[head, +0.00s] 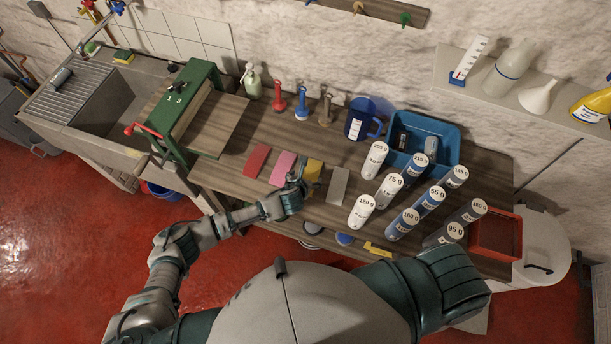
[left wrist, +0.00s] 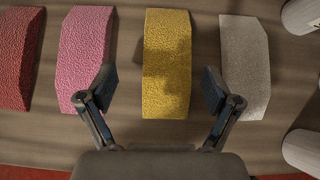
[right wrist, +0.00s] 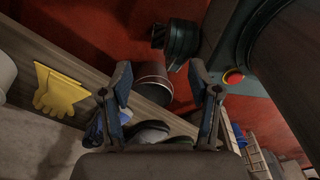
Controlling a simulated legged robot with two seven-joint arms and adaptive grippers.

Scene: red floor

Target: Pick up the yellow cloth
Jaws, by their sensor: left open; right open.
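The yellow cloth (head: 314,170) lies on the wooden bench in a row, between a pink cloth (head: 283,167) and a grey cloth (head: 337,186). In the left wrist view the yellow cloth (left wrist: 167,50) lies straight ahead, its near end between the fingertips in the picture. My left gripper (left wrist: 157,90) is open and empty, at the near end of the yellow cloth; I cannot tell if it touches. In the head view my left gripper (head: 298,184) partly covers the cloth's near left side. My right gripper (right wrist: 160,80) is open and empty, below the bench edge and away from the cloths.
A red cloth (head: 257,161) lies left of the pink one. Several labelled cylinders (head: 361,211) stand to the right, near the grey cloth. A green press (head: 190,105) stands at the left.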

